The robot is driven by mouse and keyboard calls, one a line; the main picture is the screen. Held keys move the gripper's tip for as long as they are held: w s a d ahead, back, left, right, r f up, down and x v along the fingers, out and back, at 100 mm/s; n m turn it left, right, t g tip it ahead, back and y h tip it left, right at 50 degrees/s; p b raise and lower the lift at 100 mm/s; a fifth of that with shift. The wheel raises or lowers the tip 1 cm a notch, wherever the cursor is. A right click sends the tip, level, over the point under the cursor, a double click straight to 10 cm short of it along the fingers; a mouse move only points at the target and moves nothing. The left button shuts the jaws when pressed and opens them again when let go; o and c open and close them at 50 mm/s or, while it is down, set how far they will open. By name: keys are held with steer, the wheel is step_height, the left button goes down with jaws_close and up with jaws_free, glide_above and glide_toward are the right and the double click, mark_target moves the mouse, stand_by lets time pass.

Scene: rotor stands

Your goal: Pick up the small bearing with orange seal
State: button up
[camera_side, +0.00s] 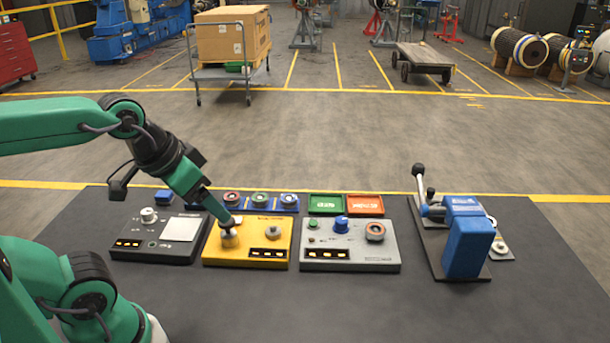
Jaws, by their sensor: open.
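A small ring with a red-orange face (232,198) sits at the left end of a blue tray (246,208) at the back of the mat. It looks like the bearing with orange seal. A larger ring with an orange-brown face (375,231) sits on the grey stand (350,254). My gripper (228,229) points down over the left part of the yellow stand (247,254), in front of the red-orange ring and apart from it. It is open, at a metallic post (228,240); whether it touches the post is unclear. The fingers are small and partly hidden.
Rings with green (260,199) and blue (289,200) faces share the tray. A dark stand (155,247) is left. Green (326,204) and red (365,204) bins stand behind the grey stand. A blue lever press (467,240) is right. The mat's front is clear.

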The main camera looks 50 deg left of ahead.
steer(key=w+d+r+g, duration=0.2)
steer(key=w+r, duration=0.2)
steer(key=w, duration=0.7)
steer(key=g, duration=0.4)
glide_above(373, 232)
steer(key=shift+w+a+f, duration=0.1)
steer(key=shift+w+f, duration=0.05)
steer(key=shift+f, duration=3)
steer(key=shift+w+a+f, duration=0.1)
steer(key=shift+f, duration=3)
steer(key=shift+w+a+f, duration=0.1)
steer(key=shift+w+f, duration=0.05)
steer(key=shift+f, duration=3)
